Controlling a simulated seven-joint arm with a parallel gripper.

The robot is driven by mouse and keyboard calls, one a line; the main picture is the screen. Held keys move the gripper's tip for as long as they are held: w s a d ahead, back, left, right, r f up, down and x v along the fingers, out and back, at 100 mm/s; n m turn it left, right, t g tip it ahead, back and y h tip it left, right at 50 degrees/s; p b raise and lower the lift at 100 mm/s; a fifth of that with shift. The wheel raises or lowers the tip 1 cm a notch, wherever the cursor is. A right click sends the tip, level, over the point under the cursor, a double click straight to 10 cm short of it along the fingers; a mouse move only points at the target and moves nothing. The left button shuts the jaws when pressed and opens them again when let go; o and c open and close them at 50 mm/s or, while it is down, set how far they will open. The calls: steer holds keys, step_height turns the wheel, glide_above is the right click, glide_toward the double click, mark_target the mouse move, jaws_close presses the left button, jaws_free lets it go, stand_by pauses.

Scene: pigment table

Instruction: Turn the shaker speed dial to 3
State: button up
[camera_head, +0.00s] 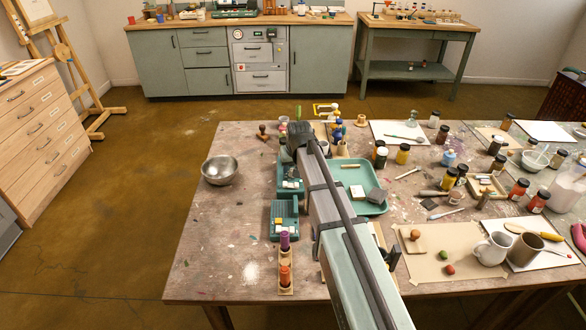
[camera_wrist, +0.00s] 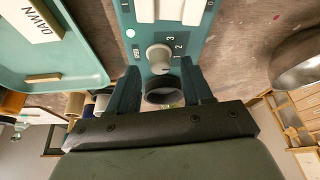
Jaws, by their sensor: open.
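The shaker (camera_wrist: 190,40) is a teal unit with white parts on top, in the wrist view. Its pale round speed dial (camera_wrist: 159,57) faces the camera, with a 2 and a 3 printed beside it. I cannot make out the dial's pointer setting. My gripper (camera_wrist: 160,82) is open, its two dark fingers apart below the dial in the picture. The fingers do not visibly hold the dial. In the head view the shaker (camera_head: 289,184) is partly hidden by my arm, and the dial and fingertips cannot be made out.
A teal tray (camera_head: 347,167) lies right of my arm and a metal bowl (camera_head: 219,170) to the left. Another teal device (camera_head: 284,218) and a rack with purple and orange bottles (camera_head: 285,289) stand nearer. A dark ring (camera_wrist: 160,91) shows between my fingers. Jars crowd the right side.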

steer(key=shift+w+f, duration=0.25)
steer(key=shift+f, duration=0.35)
